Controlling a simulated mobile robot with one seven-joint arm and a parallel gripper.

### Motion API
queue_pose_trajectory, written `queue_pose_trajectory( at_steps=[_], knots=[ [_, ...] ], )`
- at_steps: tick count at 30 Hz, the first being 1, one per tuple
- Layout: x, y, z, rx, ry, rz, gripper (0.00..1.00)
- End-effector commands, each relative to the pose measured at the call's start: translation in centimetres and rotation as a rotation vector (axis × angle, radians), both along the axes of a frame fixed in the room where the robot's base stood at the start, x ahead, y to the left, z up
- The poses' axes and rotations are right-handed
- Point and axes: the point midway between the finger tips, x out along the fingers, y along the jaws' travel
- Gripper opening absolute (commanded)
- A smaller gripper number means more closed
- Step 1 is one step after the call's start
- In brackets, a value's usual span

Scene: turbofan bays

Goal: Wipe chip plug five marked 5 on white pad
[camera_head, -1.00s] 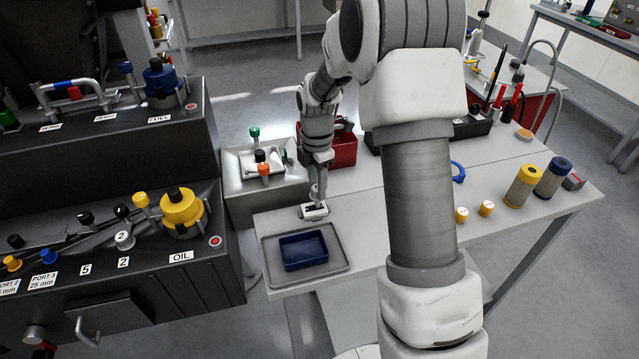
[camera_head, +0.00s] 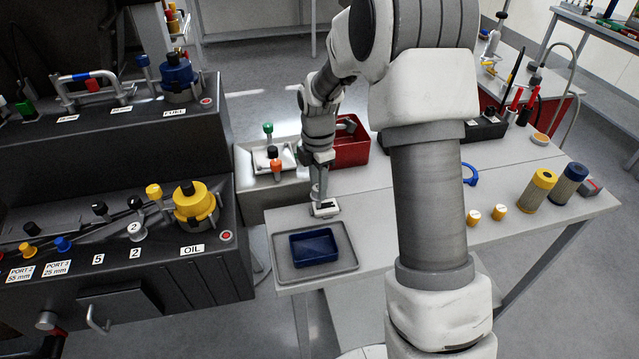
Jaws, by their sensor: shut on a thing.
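My gripper (camera_head: 319,196) points down at the small white pad (camera_head: 331,212) near the left part of the grey table. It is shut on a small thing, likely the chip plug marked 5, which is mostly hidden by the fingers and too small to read. A dark patch shows on the pad at the gripper's tip, and I cannot tell whether the plug touches the pad. On the black bay at left, a label 5 (camera_head: 98,259) sits beside a label 2 (camera_head: 135,253). A white-topped plug marked 2 (camera_head: 135,229) stands above them.
A grey tray (camera_head: 345,262) with a blue bin (camera_head: 314,247) lies in front of the pad. A red bin (camera_head: 352,150) and a metal box (camera_head: 253,183) with plugs stand behind. Two yellow caps (camera_head: 486,214) and two filter cylinders (camera_head: 556,187) stand at right.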

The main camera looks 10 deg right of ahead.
Motion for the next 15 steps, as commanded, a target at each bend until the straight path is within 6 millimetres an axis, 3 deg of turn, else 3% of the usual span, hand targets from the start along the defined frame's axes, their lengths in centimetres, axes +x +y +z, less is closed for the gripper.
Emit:
queue_pose_trajectory(
  at_steps=[15],
  knots=[
    [0.1, 0.0, 3.7, 0.000, -0.002, 0.000, 0.00]
  ],
)
